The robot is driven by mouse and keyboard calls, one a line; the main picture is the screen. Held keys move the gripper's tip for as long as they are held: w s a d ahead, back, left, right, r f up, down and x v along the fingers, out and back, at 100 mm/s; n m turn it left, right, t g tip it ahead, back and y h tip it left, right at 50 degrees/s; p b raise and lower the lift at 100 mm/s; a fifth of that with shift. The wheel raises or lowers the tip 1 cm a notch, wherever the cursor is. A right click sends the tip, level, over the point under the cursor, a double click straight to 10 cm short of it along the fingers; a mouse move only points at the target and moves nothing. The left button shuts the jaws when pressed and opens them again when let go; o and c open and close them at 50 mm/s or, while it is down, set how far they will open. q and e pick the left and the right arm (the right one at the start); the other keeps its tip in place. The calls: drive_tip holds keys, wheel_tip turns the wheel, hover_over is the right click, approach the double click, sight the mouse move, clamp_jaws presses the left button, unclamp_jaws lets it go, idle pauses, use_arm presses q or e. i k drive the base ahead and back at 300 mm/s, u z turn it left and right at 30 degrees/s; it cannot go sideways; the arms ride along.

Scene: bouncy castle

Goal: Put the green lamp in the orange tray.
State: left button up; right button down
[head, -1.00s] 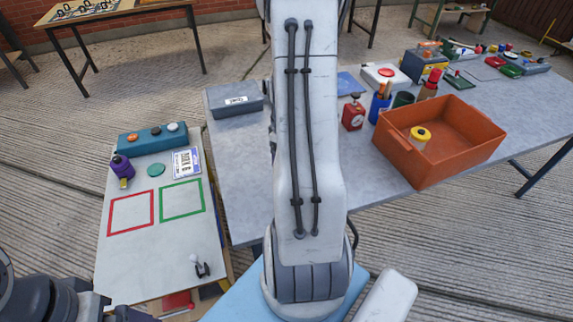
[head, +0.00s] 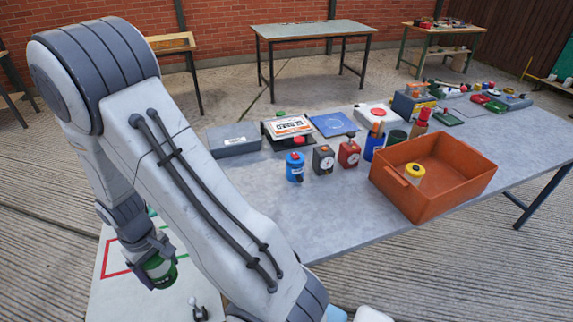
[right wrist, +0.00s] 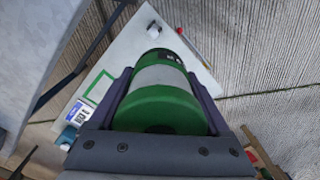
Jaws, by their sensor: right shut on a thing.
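The green lamp (head: 160,272) is a green cylinder with a pale band. My right gripper (head: 150,255) is shut on it and holds it at the lower left, over the white board. In the right wrist view the lamp (right wrist: 165,95) lies between both fingers of the gripper (right wrist: 165,110). The orange tray (head: 405,197) stands on the grey table at the right, well apart from the lamp. A yellow-topped lamp (head: 413,174) is inside the tray, near its left wall. My left gripper is not in view.
A blue lamp (head: 295,167), a black timer (head: 323,160) and a red timer (head: 349,153) stand left of the tray. A blue pen cup (head: 374,147) and red bottle (head: 421,122) stand behind it. The grey table (head: 320,215) is clear in front. The tray's right part looks empty.

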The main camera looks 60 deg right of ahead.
sight(439, 178)
drive_tip(key=u, duration=1.35)
drive_tip(key=k, duration=2.75)
drive_tip(key=z, duration=1)
